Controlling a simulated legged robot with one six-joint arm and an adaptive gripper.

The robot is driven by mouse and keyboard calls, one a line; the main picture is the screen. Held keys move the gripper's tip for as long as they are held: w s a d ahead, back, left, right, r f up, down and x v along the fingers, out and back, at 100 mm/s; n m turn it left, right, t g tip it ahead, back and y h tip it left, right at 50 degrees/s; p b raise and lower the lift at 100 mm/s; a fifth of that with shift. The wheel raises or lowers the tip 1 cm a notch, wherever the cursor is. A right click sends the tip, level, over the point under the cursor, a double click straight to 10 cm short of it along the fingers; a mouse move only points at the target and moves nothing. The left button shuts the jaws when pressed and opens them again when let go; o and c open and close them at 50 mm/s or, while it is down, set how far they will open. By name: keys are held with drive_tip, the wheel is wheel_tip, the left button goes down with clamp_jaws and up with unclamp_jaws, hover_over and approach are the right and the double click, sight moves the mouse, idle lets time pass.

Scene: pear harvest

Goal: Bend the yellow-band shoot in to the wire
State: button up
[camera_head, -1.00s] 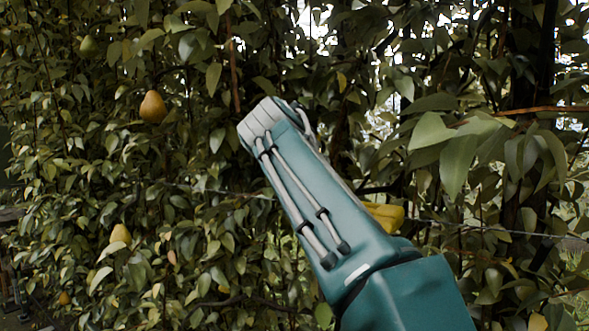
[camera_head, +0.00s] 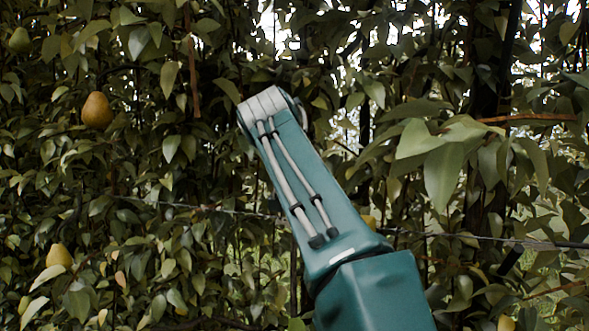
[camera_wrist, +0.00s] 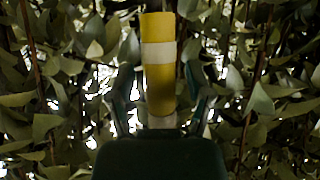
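The yellow-band shoot (camera_wrist: 159,85) stands upright in the middle of the wrist view, with a yellow, white and yellow band. My gripper (camera_wrist: 162,92) has a dark finger on each side of it, with visible gaps, so it looks open. I cannot tell how deep the shoot sits between the fingers; its lower part goes out of sight behind the gripper body. In the head view my arm hides the gripper and the band. The wire (camera_head: 455,235) crosses the head view low down, passing behind my arm.
Dense leaves fill both views. Pears hang at the left, one higher (camera_head: 97,111) and one lower (camera_head: 59,256). A brown shoot (camera_head: 530,118) runs across at the right, near large leaves (camera_head: 443,170). A small yellow patch (camera_head: 369,221) shows beside my arm.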

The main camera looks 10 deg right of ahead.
drive_tip(key=shift+a, duration=0.1)
drive_tip(key=v, duration=1.2)
